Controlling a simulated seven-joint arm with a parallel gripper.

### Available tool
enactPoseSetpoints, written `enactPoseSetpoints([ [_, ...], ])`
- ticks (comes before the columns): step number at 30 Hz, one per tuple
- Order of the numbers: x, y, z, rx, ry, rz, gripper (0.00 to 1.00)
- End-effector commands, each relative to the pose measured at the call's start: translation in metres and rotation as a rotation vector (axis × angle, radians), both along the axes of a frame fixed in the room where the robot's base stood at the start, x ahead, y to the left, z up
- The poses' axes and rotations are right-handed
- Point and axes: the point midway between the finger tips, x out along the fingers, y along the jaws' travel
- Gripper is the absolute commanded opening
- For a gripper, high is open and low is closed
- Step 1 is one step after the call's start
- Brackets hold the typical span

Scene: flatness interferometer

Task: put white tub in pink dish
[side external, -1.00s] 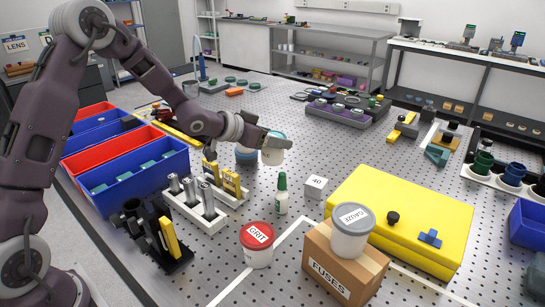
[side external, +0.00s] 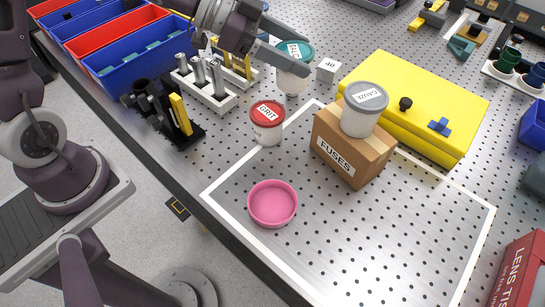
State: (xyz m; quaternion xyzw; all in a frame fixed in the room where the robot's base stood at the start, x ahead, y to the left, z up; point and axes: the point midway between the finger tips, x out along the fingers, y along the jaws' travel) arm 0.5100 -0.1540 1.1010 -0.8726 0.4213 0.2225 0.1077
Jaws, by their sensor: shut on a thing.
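A white tub with a teal, labelled lid (side external: 295,56) is held in my gripper (side external: 282,59) at the top of the side view. The pink dish (side external: 272,204) is round, shallow and empty. It lies on the perforated table inside a white-taped outline, well below and slightly left of the tub in the picture.
A red-lidded GRIT tub (side external: 267,123) stands between tub and dish. A grey-lidded GAUZE tub (side external: 362,112) sits on the FUSES carton (side external: 348,150). A yellow case (side external: 425,105) lies behind. A white 40 block (side external: 327,70) is beside the held tub. Taped area right of the dish is clear.

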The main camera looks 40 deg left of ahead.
Motion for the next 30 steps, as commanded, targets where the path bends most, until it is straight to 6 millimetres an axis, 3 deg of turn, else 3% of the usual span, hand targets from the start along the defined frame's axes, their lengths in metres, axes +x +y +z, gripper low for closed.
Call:
enactPoseSetpoints([
  [3,-0.044,-0.048,-0.001,0.000,0.000,-0.247,0.20],
  [6,-0.092,-0.080,-0.004,-0.002,0.001,-0.477,0.20],
  [9,-0.132,-0.097,-0.008,-0.001,0.001,-0.664,0.20],
  [12,-0.160,-0.104,-0.010,-0.002,0.000,-0.792,0.20],
  [17,-0.177,-0.106,-0.028,-0.006,0.006,-0.867,0.20],
  [21,-0.177,-0.106,-0.059,-0.005,0.006,-0.866,0.20],
  [30,-0.176,-0.106,-0.110,-0.002,0.002,-0.863,0.20],
])
